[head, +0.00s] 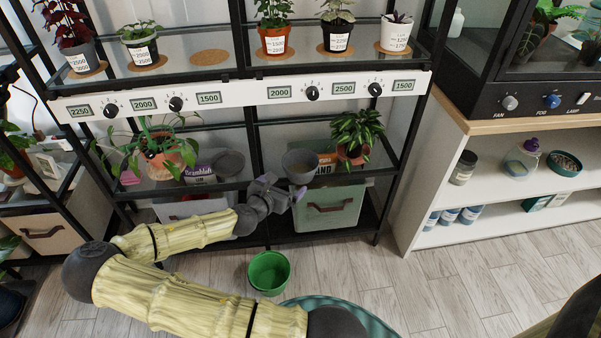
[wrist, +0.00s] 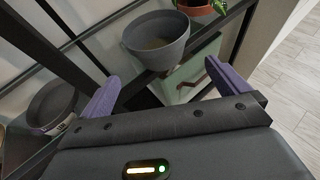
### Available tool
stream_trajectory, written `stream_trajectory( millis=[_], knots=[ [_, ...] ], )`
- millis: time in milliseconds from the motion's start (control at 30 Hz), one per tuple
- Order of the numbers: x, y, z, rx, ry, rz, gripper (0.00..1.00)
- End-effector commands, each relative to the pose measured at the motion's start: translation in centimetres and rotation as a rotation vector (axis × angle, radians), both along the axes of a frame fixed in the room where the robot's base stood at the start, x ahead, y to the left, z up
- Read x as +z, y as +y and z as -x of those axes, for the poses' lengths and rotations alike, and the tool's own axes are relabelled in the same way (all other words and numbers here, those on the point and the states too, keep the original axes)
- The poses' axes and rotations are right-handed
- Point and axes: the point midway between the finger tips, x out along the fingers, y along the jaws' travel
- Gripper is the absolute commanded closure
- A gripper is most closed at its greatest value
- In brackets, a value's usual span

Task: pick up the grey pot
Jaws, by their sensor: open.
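A grey pot (head: 300,167) without a plant stands on the lower glass shelf, near its front edge. In the wrist view the grey pot (wrist: 158,48) is ahead of my gripper (wrist: 165,82), beyond the purple fingers, with something brownish inside. A second grey pot (head: 229,164) stands further left on the same shelf; a dark grey bowl-like pot (wrist: 50,103) shows at the left of the wrist view. My gripper (head: 284,189) is open and empty, just below and left of the first pot in the head view, apart from it.
A leafy plant in a terracotta pot (head: 352,153) stands close right of the grey pot. A pale green bin (head: 330,210) is below. A black rack post (head: 243,120) rises between the grey pots. A green pot (head: 269,272) sits on the floor.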

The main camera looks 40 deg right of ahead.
Motion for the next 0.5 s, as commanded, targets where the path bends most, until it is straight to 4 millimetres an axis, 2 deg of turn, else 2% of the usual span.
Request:
stream_trajectory(
  millis=[300,500],
  knots=[
    [-2.1,-4.4,-2.0,-0.002,-0.002,-0.002,0.00],
    [-2.3,-5.6,-2.6,0.000,0.000,-0.001,0.00]
  ],
)
